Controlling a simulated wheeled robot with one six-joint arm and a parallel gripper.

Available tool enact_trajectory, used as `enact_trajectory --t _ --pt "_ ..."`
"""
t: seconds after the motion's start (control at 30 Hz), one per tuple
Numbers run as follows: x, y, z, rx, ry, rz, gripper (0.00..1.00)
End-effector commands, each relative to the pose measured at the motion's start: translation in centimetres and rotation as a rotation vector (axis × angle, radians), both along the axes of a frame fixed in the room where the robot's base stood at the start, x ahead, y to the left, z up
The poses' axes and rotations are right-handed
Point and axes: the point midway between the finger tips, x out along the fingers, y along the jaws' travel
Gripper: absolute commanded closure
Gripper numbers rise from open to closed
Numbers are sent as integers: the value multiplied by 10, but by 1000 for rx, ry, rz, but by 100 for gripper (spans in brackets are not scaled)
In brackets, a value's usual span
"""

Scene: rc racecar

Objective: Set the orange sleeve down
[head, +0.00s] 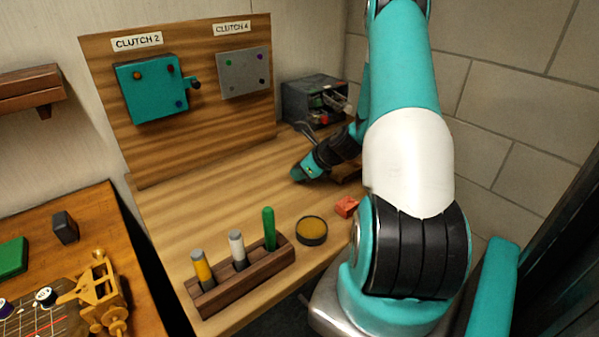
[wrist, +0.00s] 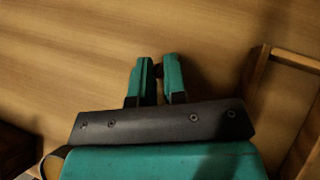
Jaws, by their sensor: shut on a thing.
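My gripper (head: 299,174) is low over the wooden bench (head: 190,215), in front of the pegboard panel. In the wrist view, the two teal fingers of my gripper (wrist: 158,64) are close together with a small dark brownish piece (wrist: 159,71) between them. I take this piece to be the orange sleeve; the fingers hide most of it, and its orange colour does not show clearly. Bare bench wood lies beyond the fingertips. I cannot tell whether the piece touches the bench.
A wooden-edged tray (wrist: 292,60) is right of my gripper. A red-orange block (head: 346,206) and a round dark-rimmed dish (head: 312,230) lie nearer the bench's front edge. A peg rack (head: 225,291) stands front left. A grey drawer box (head: 300,98) is behind. Mid-bench is clear.

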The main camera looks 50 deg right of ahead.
Motion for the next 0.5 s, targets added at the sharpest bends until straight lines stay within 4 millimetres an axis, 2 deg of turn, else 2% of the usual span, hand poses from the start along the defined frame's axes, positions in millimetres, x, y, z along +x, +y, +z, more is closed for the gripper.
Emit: enact_trajectory --t 0.37,0.4,0.5 --pt "0 0 -6 -1 -1 -1 100" --pt "0 0 -7 -1 -1 0 85" --pt "0 0 -6 -1 -1 0 62"
